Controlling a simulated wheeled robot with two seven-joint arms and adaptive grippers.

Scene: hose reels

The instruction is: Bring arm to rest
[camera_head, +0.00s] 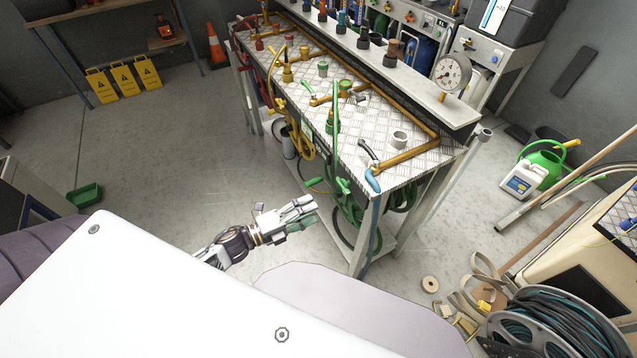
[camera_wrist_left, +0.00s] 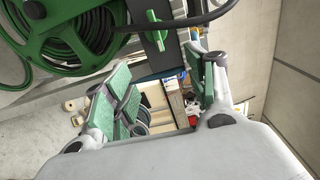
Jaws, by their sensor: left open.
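My left gripper (camera_head: 300,212) is open and empty in the head view. It reaches in over the bare floor, in front of and apart from the metal workbench (camera_head: 388,172). In the left wrist view, its two green-padded fingers (camera_wrist_left: 160,88) stand apart with nothing between them. A green hose reel (camera_wrist_left: 72,40) shows beyond the fingers at upper left of that view. My right gripper is not in view.
The workbench carries brass pipes, valves and a pressure gauge (camera_head: 452,72). A blue-handled tap (camera_head: 372,181) sticks out at its near corner. Reels of dark hose (camera_head: 555,325) stand at lower right. The floor (camera_head: 185,150) left of the bench is clear.

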